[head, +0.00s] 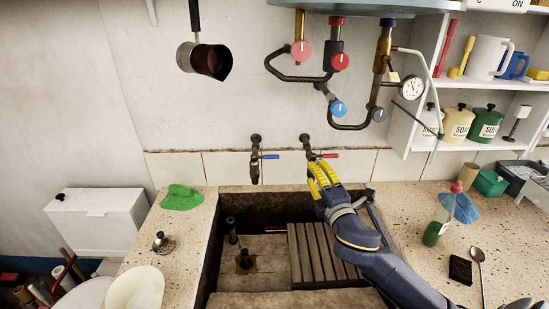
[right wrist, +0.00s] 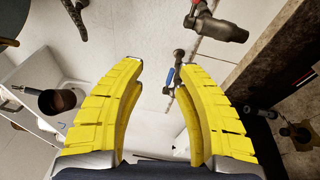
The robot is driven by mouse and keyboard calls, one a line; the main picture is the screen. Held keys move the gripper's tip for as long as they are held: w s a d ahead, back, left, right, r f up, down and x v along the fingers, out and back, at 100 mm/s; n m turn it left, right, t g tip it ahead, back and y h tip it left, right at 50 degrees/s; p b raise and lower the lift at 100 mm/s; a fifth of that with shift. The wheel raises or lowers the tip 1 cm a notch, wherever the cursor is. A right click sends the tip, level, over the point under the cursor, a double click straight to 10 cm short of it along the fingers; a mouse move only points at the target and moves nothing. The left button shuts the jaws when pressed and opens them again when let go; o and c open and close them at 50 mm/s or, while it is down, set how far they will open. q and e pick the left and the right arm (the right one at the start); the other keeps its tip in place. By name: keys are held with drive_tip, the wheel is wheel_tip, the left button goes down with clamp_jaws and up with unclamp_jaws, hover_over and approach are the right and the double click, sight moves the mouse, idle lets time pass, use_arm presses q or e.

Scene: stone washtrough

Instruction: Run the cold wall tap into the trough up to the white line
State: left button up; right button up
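The stone trough (head: 213,245) has a drain hole (head: 246,262) in its floor; no water shows in it. I cannot make out a white line. The blue-levered wall tap (head: 256,155) is above its back edge, lever pointing right. A red-levered wall tap (head: 307,146) is to its right. My right gripper (head: 322,170) is just below and in front of the red-levered tap in the head view. In the right wrist view my right gripper (right wrist: 160,68) is open and empty, and the blue lever (right wrist: 170,76) shows beyond, between its fingers. My left gripper is out of view.
A slatted wooden rack (head: 312,255) covers the trough's right part. A short upright pipe (head: 232,230) stands at its left. A metal plug (head: 162,243) and green cloth (head: 182,197) lie on the left counter. A soap bottle (head: 437,226) stands at right. Pipes with valves (head: 340,62) hang above.

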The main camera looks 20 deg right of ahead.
sight(272, 158)
drive_tip(key=w+a+f+n+y, duration=0.1)
drive_tip(key=a+f+y, duration=0.2)
drive_tip(key=a, duration=0.3)
drive_tip(key=shift+g, duration=0.4)
drive_tip(key=w, duration=1.7)
clamp_jaws()
